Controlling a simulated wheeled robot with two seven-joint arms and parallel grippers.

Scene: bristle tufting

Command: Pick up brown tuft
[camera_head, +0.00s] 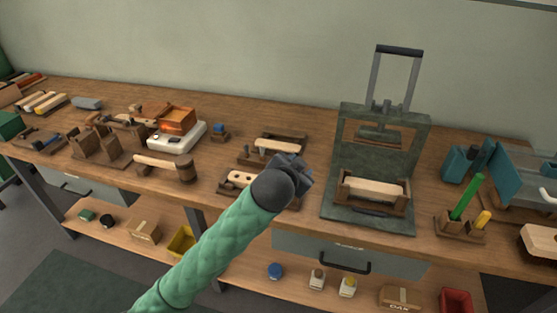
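My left gripper (303,172) is dark grey, at the end of a green-sleeved arm that comes in from the lower left. It hangs over the middle of the workbench (225,205), just right of the holed block. Its fingers are small and turned away, so I cannot tell whether they are open or hold anything. I cannot make out a brown tuft for certain. A wooden tray (298,138) behind the gripper has a pale block (277,146) and small pieces. A pale block with holes (240,178) is partly hidden by the arm. My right gripper is not in view.
A green press (425,150) with a pale block in its cradle stands right of the gripper. A holder with a green stick (466,197) stands at right.

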